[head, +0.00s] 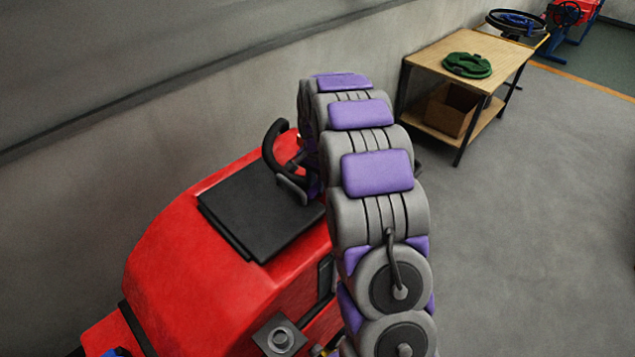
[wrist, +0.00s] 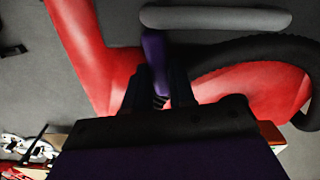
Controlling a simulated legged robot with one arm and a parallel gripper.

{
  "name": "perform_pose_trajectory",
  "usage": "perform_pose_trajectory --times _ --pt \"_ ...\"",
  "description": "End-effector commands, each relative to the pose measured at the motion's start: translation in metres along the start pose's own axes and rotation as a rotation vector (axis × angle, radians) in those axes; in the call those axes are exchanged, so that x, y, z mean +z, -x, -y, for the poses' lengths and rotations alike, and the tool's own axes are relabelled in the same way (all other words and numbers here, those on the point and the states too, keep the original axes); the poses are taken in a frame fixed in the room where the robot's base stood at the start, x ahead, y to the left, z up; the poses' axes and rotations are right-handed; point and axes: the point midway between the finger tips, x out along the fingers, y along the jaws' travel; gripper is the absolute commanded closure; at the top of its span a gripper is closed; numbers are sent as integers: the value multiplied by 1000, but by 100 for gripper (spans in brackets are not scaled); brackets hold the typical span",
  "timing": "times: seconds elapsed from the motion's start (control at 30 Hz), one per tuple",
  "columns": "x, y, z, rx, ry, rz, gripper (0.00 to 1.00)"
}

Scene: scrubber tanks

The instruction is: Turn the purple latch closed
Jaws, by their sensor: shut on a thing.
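The purple latch (wrist: 153,50) stands up between the dark fingers of my gripper (wrist: 157,82) in the wrist view. The fingers are shut on its lower part; its upper part shows above them, close to a grey rounded bar (wrist: 215,18). The latch's base is hidden by the fingers and the gripper body. In the head view my arm hides the gripper and most of the area around the latch. The red scrubber (head: 180,250) stands at left and below my arm.
A black steering wheel (head: 275,150) and a flat black panel (head: 255,215) are on the scrubber. The wheel's rim (wrist: 245,48) passes right of the latch. Floor at right is clear.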

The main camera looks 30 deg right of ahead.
Motion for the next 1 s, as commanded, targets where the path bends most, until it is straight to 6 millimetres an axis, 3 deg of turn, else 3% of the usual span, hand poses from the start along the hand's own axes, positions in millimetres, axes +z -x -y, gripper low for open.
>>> perform_pose_trajectory --times 0.4,0.9,0.93,1.0 --pt "-2 3 5 -10 -165 -9 100" --pt "-2 4 5 -11 -184 -8 100" --pt "-2 4 5 -11 -184 -8 75" --pt "-2 4 5 -10 -184 -8 68"
